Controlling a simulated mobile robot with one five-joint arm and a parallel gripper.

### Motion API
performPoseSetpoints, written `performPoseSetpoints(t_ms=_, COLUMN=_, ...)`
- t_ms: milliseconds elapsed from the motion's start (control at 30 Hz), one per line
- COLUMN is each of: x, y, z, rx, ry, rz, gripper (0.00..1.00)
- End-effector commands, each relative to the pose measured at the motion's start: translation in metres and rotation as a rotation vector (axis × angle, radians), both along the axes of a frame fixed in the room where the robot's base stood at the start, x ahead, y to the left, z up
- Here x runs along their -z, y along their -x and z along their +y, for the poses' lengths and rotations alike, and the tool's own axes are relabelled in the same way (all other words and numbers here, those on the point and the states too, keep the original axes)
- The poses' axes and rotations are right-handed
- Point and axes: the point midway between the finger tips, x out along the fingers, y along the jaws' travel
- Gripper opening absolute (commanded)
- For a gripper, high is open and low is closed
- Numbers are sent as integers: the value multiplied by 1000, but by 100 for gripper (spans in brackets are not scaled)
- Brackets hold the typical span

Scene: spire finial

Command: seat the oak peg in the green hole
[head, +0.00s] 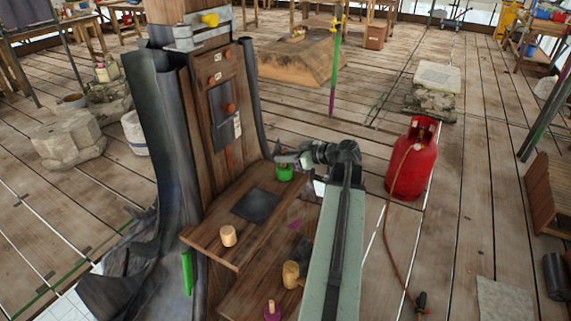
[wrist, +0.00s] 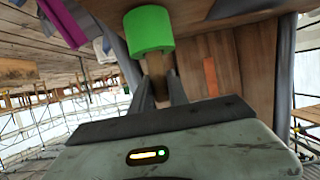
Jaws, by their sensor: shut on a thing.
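My gripper (wrist: 160,92) is shut on a brown wooden stem (wrist: 158,65) that meets a green cylinder (wrist: 148,30). Whether the stem enters the cylinder or is one piece with it, I cannot tell. In the head view the green cylinder (head: 284,173) is just below my gripper (head: 278,158), by the far end of the wooden shelf (head: 215,240). A pale wooden cylinder (head: 228,236) stands near that shelf's front end. Another pale cylinder (head: 291,274) stands lower, left of my arm. Which of these is the oak peg is unclear. I cannot make out a green-marked hole.
A tall wooden panel (head: 205,135) with orange-brown round knobs rises behind the shelf, between dark curved sheets. A dark square plate (head: 257,206) lies on the shelf. A purple-based piece (head: 272,312) is at the bottom edge. A red gas cylinder (head: 412,165) stands right of my arm.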

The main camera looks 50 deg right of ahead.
Motion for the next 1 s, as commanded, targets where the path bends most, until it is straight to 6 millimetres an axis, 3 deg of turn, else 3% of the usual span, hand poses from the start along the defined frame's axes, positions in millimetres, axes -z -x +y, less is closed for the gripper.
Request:
performPoseSetpoints(t_ms=133, x=-2, y=0, z=0, rx=0, ry=0, rz=0, gripper=0)
performPoseSetpoints(t_ms=167, x=-2, y=0, z=0, rx=0, ry=0, rz=0, gripper=26)
performPoseSetpoints(t_ms=200, x=-2, y=0, z=0, rx=0, ry=0, rz=0, gripper=37)
performPoseSetpoints(t_ms=233, x=-2, y=0, z=0, rx=0, ry=0, rz=0, gripper=42)
performPoseSetpoints(t_ms=633, x=-8, y=9, z=-3, rx=4, ry=0, rz=0, gripper=42)
performPoseSetpoints(t_ms=1000, x=-42, y=86, z=-22, rx=5, ry=0, rz=-1, gripper=42)
